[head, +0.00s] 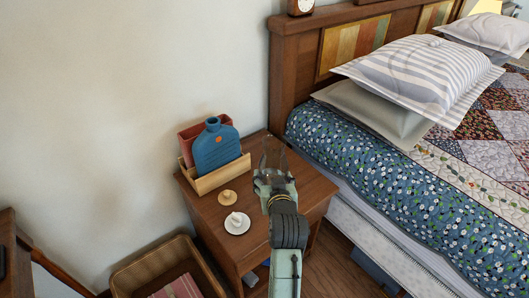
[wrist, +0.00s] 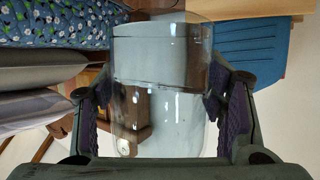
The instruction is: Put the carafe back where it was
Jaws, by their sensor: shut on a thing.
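The carafe (head: 273,156) is clear glass and shows faintly in the head view, at the far end of my gripper (head: 273,180). In the wrist view the carafe (wrist: 160,65) fills the space between the two dark fingers of my gripper (wrist: 160,100), which is shut on it. In the head view it is over the right part of the wooden nightstand (head: 310,196). I cannot tell whether its base touches the nightstand. My gripper hides its lower part in the head view.
A wooden holder (head: 222,178) with a blue hot-water bottle (head: 216,150) and a reddish item (head: 190,134) stands at the nightstand's back left. A white saucer (head: 238,225) and a small tan piece (head: 228,198) lie before it. The bed (head: 370,155) is right; a wicker basket (head: 142,273) is lower left.

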